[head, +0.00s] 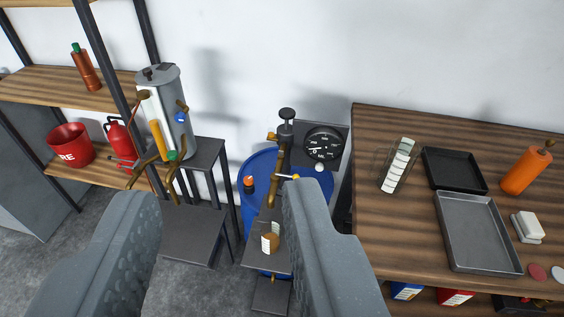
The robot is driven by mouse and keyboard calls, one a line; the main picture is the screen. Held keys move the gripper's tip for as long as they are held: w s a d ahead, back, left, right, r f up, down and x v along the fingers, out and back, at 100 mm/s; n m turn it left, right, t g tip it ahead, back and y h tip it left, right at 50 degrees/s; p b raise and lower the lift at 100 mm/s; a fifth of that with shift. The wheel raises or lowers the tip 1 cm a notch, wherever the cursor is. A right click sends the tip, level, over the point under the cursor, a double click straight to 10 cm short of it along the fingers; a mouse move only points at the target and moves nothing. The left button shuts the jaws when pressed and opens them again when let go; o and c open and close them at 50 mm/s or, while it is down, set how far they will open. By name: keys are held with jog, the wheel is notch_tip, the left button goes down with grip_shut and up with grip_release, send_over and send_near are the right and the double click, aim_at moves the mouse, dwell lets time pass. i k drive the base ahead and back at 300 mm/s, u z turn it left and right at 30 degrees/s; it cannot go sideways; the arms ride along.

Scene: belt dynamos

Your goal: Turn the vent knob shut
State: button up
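My gripper (218,191) is open and empty, its two grey fingers wide apart in the foreground. I cannot tell for sure which knob is the vent knob. A grey upright cylinder (173,110) with brass pipes stands on a dark stand beyond the fingers. It carries a blue knob (181,117) on its side and a green knob (173,155) low down. A black-topped knob (287,114) sits on a post beside a round black gauge (323,144), above a blue drum (259,165). The right finger hides part of the drum. No knob touches my gripper.
A wooden bench (400,245) at right holds a black tray (453,168), a grey tray (478,232), an orange bottle (526,169) and a small rack (397,165). Shelves at left hold a red bucket (70,146) and a red can (119,139). Grey floor shows at lower left.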

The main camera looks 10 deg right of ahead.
aim_at(248, 181)
jog(key=z, duration=0.05)
jog(key=i, duration=1.4)
jog(key=u, duration=0.6)
